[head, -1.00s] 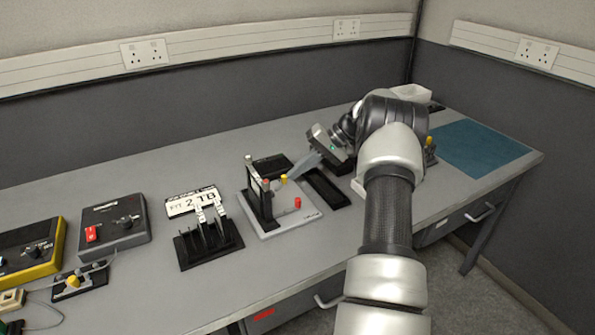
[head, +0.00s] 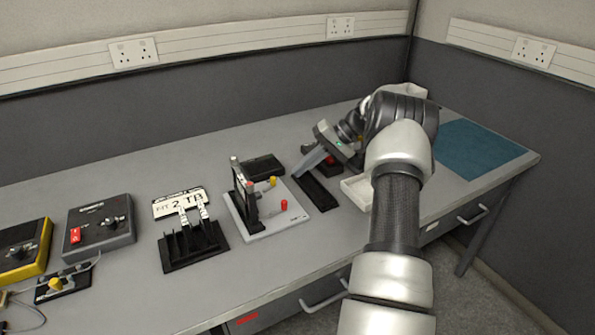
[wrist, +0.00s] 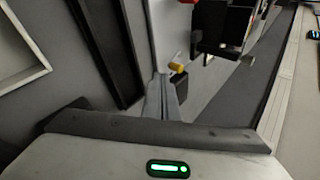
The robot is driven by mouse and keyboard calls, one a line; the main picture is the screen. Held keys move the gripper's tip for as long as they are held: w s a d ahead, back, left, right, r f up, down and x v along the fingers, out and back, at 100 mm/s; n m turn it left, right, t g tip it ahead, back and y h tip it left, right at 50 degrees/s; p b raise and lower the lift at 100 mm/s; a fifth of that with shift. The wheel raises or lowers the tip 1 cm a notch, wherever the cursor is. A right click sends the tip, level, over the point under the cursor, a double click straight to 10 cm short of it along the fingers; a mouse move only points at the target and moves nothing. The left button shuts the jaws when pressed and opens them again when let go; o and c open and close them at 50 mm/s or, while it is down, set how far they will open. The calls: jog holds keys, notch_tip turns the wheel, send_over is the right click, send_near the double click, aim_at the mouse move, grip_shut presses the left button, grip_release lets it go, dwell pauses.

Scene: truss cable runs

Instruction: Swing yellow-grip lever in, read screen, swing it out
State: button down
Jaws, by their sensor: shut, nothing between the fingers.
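The yellow grip (head: 273,181) stands over the light grey base plate (head: 267,228) of a fixture with a black upright frame (head: 246,207) and a red knob (head: 284,205). A low black box (head: 263,166) lies behind it; any screen face is too small to read. My gripper (head: 297,178) is shut and empty, low and just right of the yellow grip, with a small gap. In the wrist view, my closed fingers (wrist: 160,78) point toward the yellow grip (wrist: 177,66), which is close ahead beside a small black block. The lever's arm is hard to make out.
A black tray (head: 322,202) and a white tray (head: 351,191) lie to the right, beneath my arm. A black stand (head: 190,250) with a label plate (head: 180,203) is to the left, then a grey switch box (head: 100,238). A blue mat (head: 480,150) leaves clear room far right.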

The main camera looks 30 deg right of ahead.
jog(key=p+v, duration=0.1)
jog(key=v, duration=0.7)
jog(key=shift+w+d+r, duration=0.2)
jog(key=shift+w+r, duration=0.05)
jog(key=shift+w, duration=0.05)
